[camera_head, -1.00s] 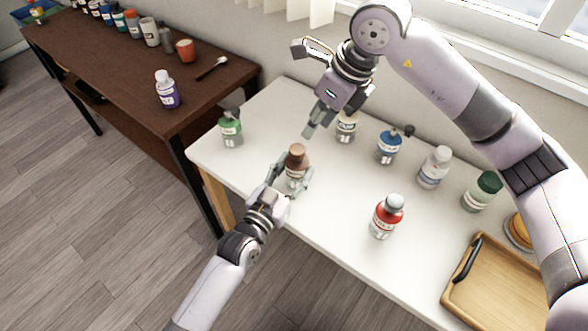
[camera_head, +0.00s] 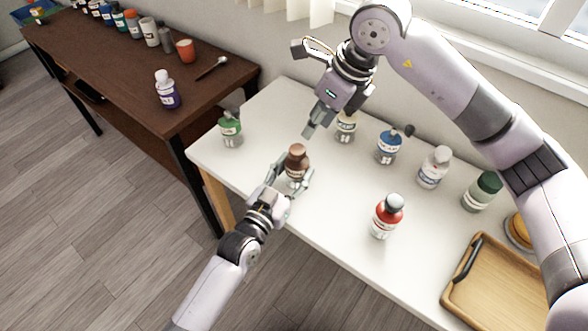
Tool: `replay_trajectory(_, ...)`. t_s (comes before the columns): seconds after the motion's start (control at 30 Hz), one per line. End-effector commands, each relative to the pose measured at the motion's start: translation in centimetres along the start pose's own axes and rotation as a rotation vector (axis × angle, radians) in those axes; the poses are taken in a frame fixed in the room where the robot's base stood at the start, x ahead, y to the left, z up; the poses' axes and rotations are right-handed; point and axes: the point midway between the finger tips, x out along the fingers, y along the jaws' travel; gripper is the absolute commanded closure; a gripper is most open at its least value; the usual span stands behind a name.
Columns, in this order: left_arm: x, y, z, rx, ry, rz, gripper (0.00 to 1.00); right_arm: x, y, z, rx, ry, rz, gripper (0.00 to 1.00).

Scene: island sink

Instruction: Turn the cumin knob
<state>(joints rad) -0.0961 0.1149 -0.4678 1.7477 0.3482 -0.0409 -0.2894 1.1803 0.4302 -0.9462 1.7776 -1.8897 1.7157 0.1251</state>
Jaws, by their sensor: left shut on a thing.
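A brown bottle with a brown cap (camera_head: 297,160) stands upright on the white table. Its label is too small to read, so I cannot tell whether it is the cumin one. My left gripper (camera_head: 290,184) is shut on this bottle, its fingers at either side of the lower body and partly hiding it. The cap is above the fingers and free. My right gripper (camera_head: 315,124) hangs above the table, behind and above the brown bottle and apart from it. Its fingers are seen from the side, and their opening is unclear.
On the white table (camera_head: 330,215) stand a green bottle (camera_head: 231,131), a cream one (camera_head: 346,128), a blue one (camera_head: 388,147), a white one (camera_head: 433,169), a dark green one (camera_head: 481,192) and a red one (camera_head: 386,217). A wooden tray (camera_head: 505,290) lies front right.

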Motion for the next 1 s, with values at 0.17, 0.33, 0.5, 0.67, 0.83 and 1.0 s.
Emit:
replay_trajectory(0.17,0.0,0.0,0.1,0.0,-0.001,0.0,0.84,0.0,0.0,0.0,0.0,0.0,0.0,0.67)
replay_trajectory(0.33,0.0,0.0,0.1,0.0,-0.001,0.0,0.84,0.0,0.0,0.0,0.0,0.0,0.0,0.67)
replay_trajectory(0.5,0.0,0.0,0.1,0.0,-0.001,0.0,0.84,0.0,0.0,0.0,-0.001,0.0,0.0,0.63)
replay_trajectory(0.67,0.0,0.0,0.1,0.0,-0.001,0.0,0.84,0.0,0.1,0.4,-0.07,0.018,0.005,0.53)
replay_trajectory(0.83,0.0,0.0,0.0,0.0,-0.001,0.0,0.84,0.1,0.5,1.5,-0.312,0.079,0.029,0.49)
replay_trajectory(1.0,0.0,0.0,0.1,0.0,-0.001,0.0,0.84,0.0,0.7,2.8,-0.634,0.159,0.072,0.49)
